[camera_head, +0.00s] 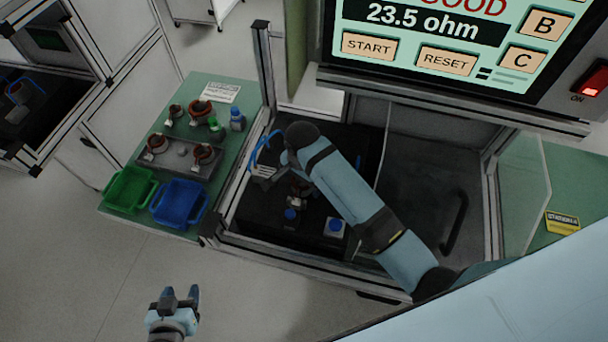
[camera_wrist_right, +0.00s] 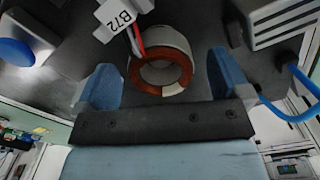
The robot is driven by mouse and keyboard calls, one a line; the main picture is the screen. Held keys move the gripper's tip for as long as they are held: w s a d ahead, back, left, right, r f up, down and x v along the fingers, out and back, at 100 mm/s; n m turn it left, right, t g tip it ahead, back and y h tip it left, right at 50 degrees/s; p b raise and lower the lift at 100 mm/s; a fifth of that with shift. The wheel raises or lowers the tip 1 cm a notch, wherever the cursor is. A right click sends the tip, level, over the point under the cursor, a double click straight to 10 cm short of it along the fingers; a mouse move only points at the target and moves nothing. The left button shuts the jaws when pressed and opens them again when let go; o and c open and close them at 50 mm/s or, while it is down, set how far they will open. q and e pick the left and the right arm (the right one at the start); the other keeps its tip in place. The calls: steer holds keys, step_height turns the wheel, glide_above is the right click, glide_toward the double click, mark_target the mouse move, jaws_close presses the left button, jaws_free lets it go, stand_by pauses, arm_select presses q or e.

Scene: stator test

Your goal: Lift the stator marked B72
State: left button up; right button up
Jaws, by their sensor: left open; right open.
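The stator marked B72 (camera_wrist_right: 163,68) is a grey ring with a copper-coloured winding, red and white leads and a white tag (camera_wrist_right: 116,15) reading B72. It sits on the dark surface inside the test bay. In the right wrist view it lies between the two blue fingers of my right gripper (camera_wrist_right: 162,78), with visible space on both sides. That gripper is open. In the head view my right arm partly hides the stator (camera_head: 299,189). My left gripper (camera_head: 179,295) is open and empty, over the floor at the lower left.
A green side table holds several other stators (camera_head: 203,152), a green bin (camera_head: 130,188) and a blue bin (camera_head: 179,203). Blue buttons (camera_head: 335,227) stand at the bay's front. A ribbed metal block (camera_wrist_right: 275,25) and blue cable (camera_wrist_right: 295,108) are close to my right gripper. Frame posts surround the bay.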

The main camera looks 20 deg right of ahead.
steer(key=shift+a+f, duration=0.1)
steer(key=shift+f, duration=0.2)
steer(key=shift+r, duration=0.1)
steer(key=shift+c, duration=0.2)
steer(key=shift+s, duration=0.1)
steer(key=c, duration=1.2)
